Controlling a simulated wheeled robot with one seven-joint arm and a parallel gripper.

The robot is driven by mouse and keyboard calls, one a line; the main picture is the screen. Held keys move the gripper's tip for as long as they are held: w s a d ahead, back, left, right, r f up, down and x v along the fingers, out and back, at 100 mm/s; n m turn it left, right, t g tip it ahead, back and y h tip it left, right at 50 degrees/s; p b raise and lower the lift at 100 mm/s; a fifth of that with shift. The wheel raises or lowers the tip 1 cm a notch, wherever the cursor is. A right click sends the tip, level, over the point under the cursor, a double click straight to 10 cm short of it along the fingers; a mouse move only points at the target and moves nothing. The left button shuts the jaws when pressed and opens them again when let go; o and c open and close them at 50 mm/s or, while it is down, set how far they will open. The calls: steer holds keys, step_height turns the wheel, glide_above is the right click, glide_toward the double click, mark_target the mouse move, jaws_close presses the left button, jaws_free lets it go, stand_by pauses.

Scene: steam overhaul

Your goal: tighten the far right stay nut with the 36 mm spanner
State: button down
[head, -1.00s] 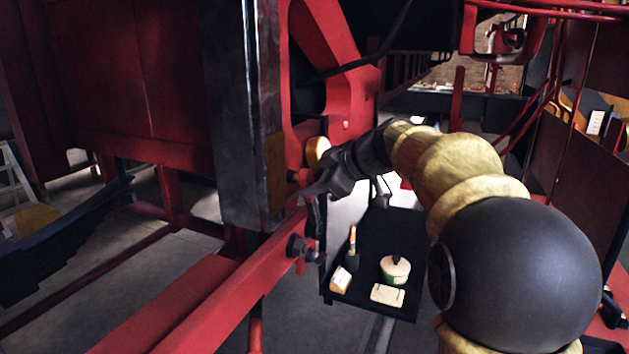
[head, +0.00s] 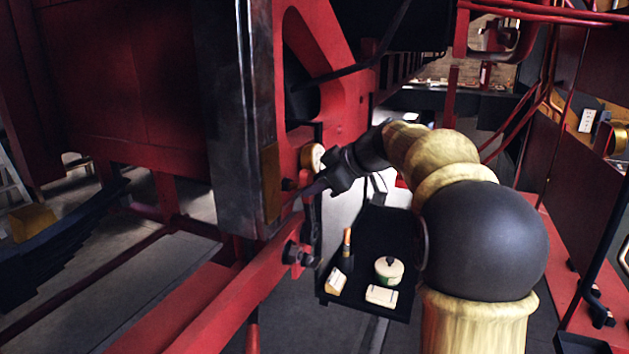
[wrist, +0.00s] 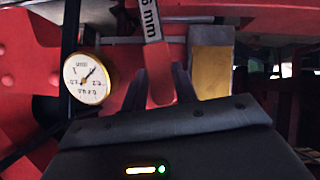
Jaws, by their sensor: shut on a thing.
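My gripper (head: 325,180) is shut on the 36 mm spanner. In the wrist view the spanner (wrist: 150,22) runs up from between the two dark fingers (wrist: 160,85); its pale label shows only "6 mm", the rest cut off by the top edge. The spanner's jaw is out of that view. In the head view the gripper is beside the red frame, near a brass-coloured block. A dark nut-like fitting (head: 292,253) sits on the red beam below the gripper. I cannot tell whether it is the far right stay nut, or whether the spanner touches any nut.
A round gauge (wrist: 88,77) is left of the fingers and the brass block (wrist: 212,62) right of them, both close. A dark tray (head: 370,245) with a lidded pot (head: 389,269) and small items stands below. Red beams and a dark column (head: 240,110) crowd the left.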

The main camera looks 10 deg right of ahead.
steer(key=p, duration=0.1)
steer(key=w+d+g+p, duration=0.1)
steer(key=p, duration=0.1)
steer(key=shift+w+d+r+m+y, duration=0.1)
steer(key=shift+w+d+m+y, duration=0.05)
steer(key=shift+w+m+y, duration=0.2)
steer(key=shift+r, duration=0.1)
stand_by(0.4)
steer(key=p, duration=0.1)
steer(key=w+d+m+p, duration=0.1)
steer(key=p, duration=0.1)
steer(key=shift+w+d+g+y, duration=0.1)
steer(key=shift+w+g+y, duration=0.2)
steer(key=shift+g+y, duration=0.1)
steer(key=shift+s+f+b, duration=0.1)
steer(key=shift+f+b, duration=0.15)
steer(key=shift+b, duration=0.2)
steer(key=shift+s+a+n+h+b, duration=0.25)
steer(key=shift+s+a+b, duration=0.05)
steer(key=shift+b, duration=0.6)
